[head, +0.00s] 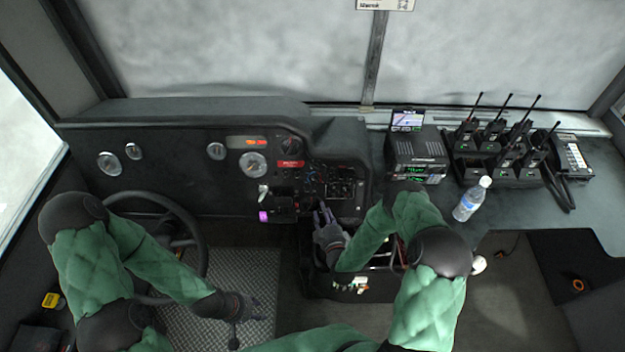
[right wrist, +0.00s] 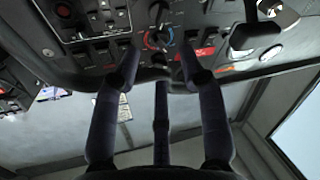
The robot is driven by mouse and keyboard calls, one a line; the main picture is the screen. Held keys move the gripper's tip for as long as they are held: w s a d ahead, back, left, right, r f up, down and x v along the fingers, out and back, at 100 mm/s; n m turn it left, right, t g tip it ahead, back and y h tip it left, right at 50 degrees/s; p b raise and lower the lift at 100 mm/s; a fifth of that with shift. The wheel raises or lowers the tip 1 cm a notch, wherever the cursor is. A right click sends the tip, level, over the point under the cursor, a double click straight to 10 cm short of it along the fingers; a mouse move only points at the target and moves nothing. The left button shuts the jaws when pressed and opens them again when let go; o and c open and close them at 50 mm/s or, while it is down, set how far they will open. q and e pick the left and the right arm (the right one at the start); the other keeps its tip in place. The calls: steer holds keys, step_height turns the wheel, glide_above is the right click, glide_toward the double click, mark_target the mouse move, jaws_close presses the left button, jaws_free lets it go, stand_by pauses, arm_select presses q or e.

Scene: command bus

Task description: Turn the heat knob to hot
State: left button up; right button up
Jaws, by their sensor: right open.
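The heat knob (right wrist: 158,38) is a dark round knob with a blue and red ring, set in the black dash panel (right wrist: 100,52). It shows between the fingertips of my open right gripper (right wrist: 159,56) in the right wrist view. Whether the fingers touch it cannot be told. In the head view my right gripper (head: 325,213) is at the lower edge of the centre dash panel (head: 345,172), its fingers pointing up at the controls; small blue marks show there. My left gripper (head: 245,306) hangs low over the patterned floor plate, away from the dash; its jaw opening is unclear.
The steering wheel (head: 200,235) is beside my left arm. A water bottle (head: 472,199), a radio unit (head: 416,150) and several handheld radios (head: 505,150) stand on the right counter. A purple-tipped lever (head: 264,216) and other switches are close to my right gripper.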

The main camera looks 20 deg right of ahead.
mark_target(316, 182)
steer(key=shift+n+t, duration=0.3)
steer(key=shift+t, duration=0.3)
steer(key=w, duration=0.3)
steer(key=w+r, duration=0.1)
steer(key=w, duration=0.3)
steer(key=w+r, duration=0.1)
steer(key=w, duration=0.2)
steer(key=shift+w+d+r, duration=0.1)
steer(key=shift+w+d, duration=0.2)
steer(key=shift+w, duration=0.05)
steer(key=shift+c, duration=0.2)
jaws_close()
